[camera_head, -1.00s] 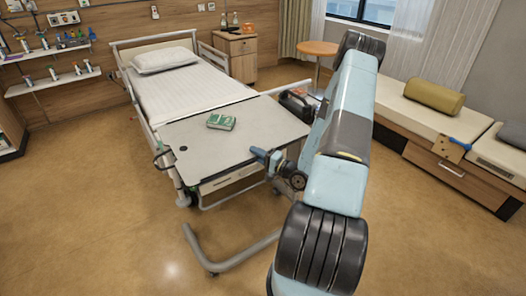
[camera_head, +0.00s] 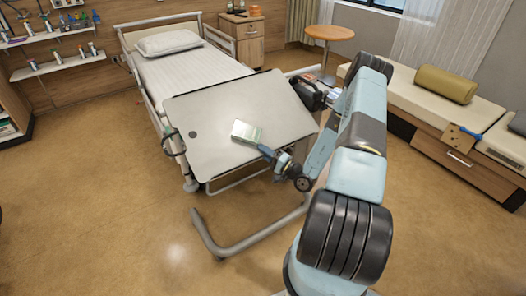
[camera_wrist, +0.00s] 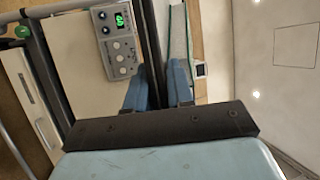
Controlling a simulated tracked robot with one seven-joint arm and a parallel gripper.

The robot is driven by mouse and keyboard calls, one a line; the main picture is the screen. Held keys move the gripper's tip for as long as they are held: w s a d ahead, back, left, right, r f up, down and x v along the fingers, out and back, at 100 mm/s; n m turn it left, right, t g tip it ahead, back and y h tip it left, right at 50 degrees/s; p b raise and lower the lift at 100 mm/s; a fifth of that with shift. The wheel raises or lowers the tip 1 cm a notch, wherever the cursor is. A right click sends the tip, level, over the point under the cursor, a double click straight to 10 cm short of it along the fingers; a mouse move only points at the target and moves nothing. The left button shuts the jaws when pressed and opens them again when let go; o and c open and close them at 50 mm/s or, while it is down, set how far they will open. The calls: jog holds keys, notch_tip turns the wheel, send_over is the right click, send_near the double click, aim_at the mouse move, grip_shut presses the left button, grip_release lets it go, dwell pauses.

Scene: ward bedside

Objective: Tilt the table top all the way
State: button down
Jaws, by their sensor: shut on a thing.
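The over-bed table top (camera_head: 215,120) is a pale grey panel over the foot of the bed. It is tilted, with its near edge lower than its far edge. My gripper (camera_head: 267,152) is shut on the table top at its near edge, right of the middle. In the wrist view my two blue fingers (camera_wrist: 157,88) stand on either side of a thin dark edge. The exact grip point is partly hidden by my fingers.
The bed (camera_head: 180,75) stands behind the table. The curved table base (camera_head: 235,248) rests on the floor. A dark device (camera_head: 308,92) is right of the top. The wrist view shows a control panel with a green display (camera_wrist: 118,40). The floor at front left is clear.

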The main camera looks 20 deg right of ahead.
jog(key=shift+d+f, duration=0.1)
jog(key=shift+f, duration=0.2)
dwell(0.4)
jog(key=c, duration=1.3)
grip_release()
jog(key=shift+w, duration=0.1)
jog(key=shift+o, duration=0.3)
